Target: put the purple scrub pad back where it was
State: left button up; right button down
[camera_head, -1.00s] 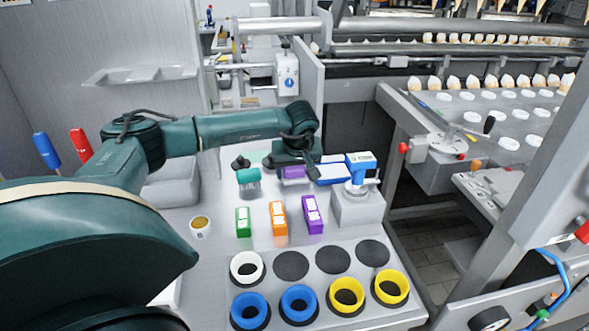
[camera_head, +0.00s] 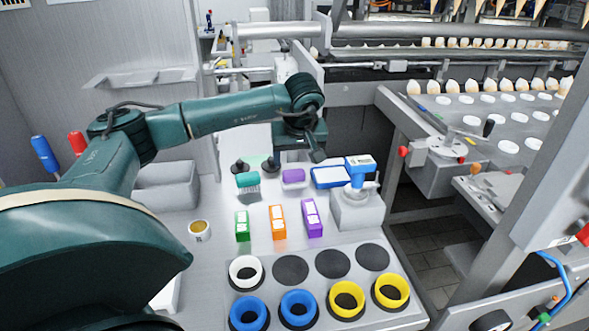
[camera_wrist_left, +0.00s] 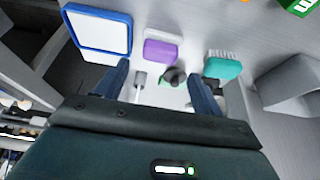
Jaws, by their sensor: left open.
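The purple scrub pad (camera_head: 293,176) lies on the grey worktop, between the teal scrub brush (camera_head: 247,180) and the blue-framed white tray (camera_head: 330,178). It also shows in the left wrist view (camera_wrist_left: 162,48), with a pale underside. My left gripper (camera_head: 297,155) is above and behind the pad in the head view, apart from it. In the left wrist view its two fingers (camera_wrist_left: 160,72) are spread with nothing held between them, and the pad lies beyond their tips. My right gripper is in neither view.
Green (camera_head: 242,226), orange (camera_head: 277,222) and purple (camera_head: 312,218) boxes stand in front of the pad. A blue-topped device on a grey block (camera_head: 357,208) stands to the right. Dark knobs (camera_head: 240,167) stand behind the brush. A holed panel with coloured rings (camera_head: 290,270) is nearest.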

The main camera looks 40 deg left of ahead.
pick_arm(q)
jog(key=v, duration=0.4)
jog(key=shift+r, duration=0.25)
